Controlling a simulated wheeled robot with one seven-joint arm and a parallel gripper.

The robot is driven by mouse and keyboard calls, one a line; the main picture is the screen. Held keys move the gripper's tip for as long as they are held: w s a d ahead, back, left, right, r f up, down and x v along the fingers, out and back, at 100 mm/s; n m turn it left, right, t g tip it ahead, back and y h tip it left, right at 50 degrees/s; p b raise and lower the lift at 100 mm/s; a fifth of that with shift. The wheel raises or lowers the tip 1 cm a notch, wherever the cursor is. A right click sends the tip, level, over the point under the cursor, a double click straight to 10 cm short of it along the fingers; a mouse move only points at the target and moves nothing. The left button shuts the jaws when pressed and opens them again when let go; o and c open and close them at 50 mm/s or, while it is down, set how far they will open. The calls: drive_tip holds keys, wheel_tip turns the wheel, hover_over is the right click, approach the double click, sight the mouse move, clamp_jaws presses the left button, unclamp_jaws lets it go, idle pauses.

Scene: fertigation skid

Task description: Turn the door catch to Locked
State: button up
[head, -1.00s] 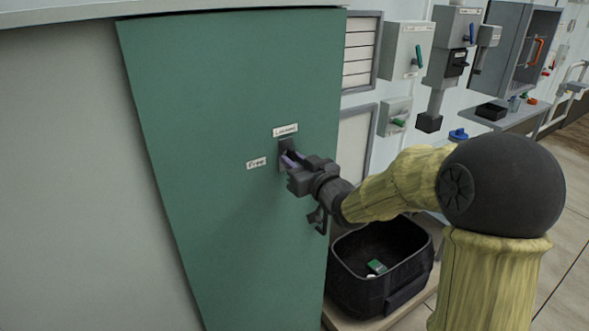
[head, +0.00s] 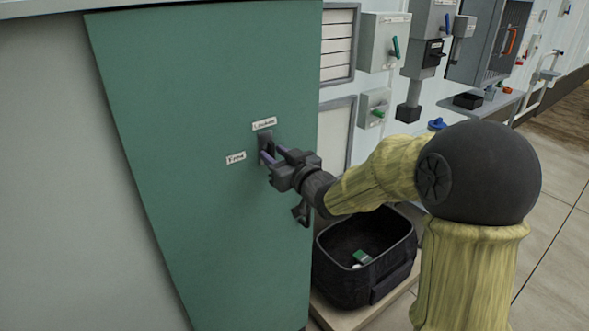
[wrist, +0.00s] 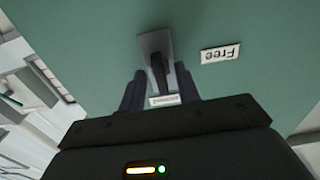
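The green door (head: 200,90) has a dark catch plate (head: 265,140) near its right side, which also shows in the wrist view (wrist: 151,43). A "Locked" label (head: 264,124) is above the plate and a "Free" label (head: 236,157) is to its left. In the wrist view the dark catch lever (wrist: 159,70) points from the plate toward the Locked label (wrist: 165,100). My gripper (head: 276,156) is at the catch, its two fingers apart. In the wrist view the fingers of my gripper (wrist: 160,88) stand either side of the lever, with gaps showing. The head view partly hides the lever.
A dark door handle (head: 302,212) sits just below my gripper. A black open bag (head: 340,275) with a small green item stands on a low board at the lower right. Grey wall boxes (head: 384,42) and a shelf (head: 490,108) line the wall to the right.

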drive_tip(key=v, duration=1.7)
drive_tip(key=shift+d, duration=0.1)
drive_tip(key=s+d+f+m+g+h, duration=0.1)
drive_tip(key=d+f+m+g+h, duration=0.1)
drive_tip(key=d+f+m+h, duration=0.25)
drive_tip(key=d+f+m+g+h, duration=0.1)
drive_tip(key=d+f+g+h, duration=0.2)
drive_tip(key=f+h, duration=0.35)
drive_tip(key=s+f+m+g+y, duration=0.1)
drive_tip(key=s+f+m+g, duration=0.1)
drive_tip(key=s+f+g, duration=0.8)
wheel_tip(320, 180, up, 17)
drive_tip(key=s+t+p, duration=0.1)
drive_tip(key=t+p, duration=0.1)
drive_tip(key=p, duration=1.4)
drive_tip(key=shift+s+d+t, duration=0.2)
drive_tip(key=shift+s+t, duration=0.1)
drive_tip(key=shift+s, duration=0.05)
